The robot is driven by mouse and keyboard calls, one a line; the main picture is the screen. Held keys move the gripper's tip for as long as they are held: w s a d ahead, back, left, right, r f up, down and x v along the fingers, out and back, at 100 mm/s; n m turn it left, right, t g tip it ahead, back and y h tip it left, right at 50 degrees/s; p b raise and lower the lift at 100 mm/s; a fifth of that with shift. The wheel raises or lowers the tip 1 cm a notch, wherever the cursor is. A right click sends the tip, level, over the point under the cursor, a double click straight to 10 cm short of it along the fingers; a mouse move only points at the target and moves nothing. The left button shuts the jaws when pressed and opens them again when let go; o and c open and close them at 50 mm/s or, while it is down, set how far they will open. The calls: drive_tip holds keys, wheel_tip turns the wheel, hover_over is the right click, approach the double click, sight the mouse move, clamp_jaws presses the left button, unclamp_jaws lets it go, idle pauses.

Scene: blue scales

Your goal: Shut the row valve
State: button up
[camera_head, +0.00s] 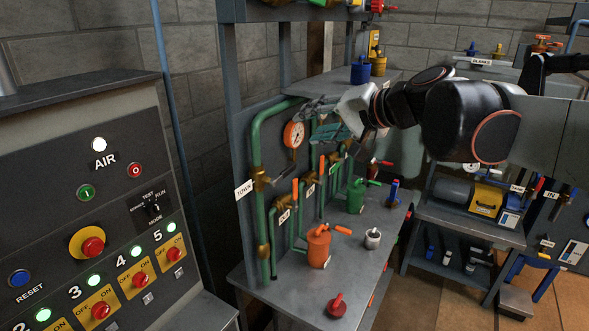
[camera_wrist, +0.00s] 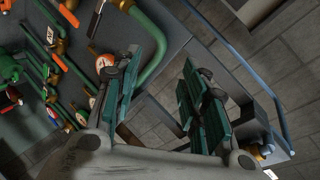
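A green pipe rack stands on the bench in the head view. Its row of brass valves has upright orange lever handles, the nearest handle (camera_head: 295,192) and another behind it (camera_head: 321,166). White tags hang by them; the front tag (camera_head: 285,215) is too small to read surely, so I cannot tell which is the row valve. A larger brass valve (camera_head: 258,176) at left has a tag reading TOWN (camera_head: 244,189). My gripper (camera_head: 318,120) is open and empty, above the row near the red gauge (camera_head: 293,134). Its spread fingers show in the wrist view (camera_wrist: 170,62).
An orange oil can (camera_head: 318,246), a green can (camera_head: 356,195), a small metal pot (camera_head: 373,239) and a red knob (camera_head: 337,305) stand on the bench. A control panel (camera_head: 110,220) with buttons is at left. A second bench (camera_head: 470,228) is at right.

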drive_tip(key=s+f+h+b, duration=0.1)
drive_tip(key=s+f+b, duration=0.2)
drive_tip(key=f, duration=0.3)
drive_tip(key=s+f+n+g+b, duration=0.1)
drive_tip(key=s+f+b, duration=0.2)
drive_tip(key=f, duration=0.3)
drive_tip(key=shift+s+d+f+n+h, duration=0.2)
drive_tip(key=shift+s+n+h, duration=0.1)
drive_tip(key=shift+h, duration=0.1)
drive_tip(key=shift+c, duration=0.2)
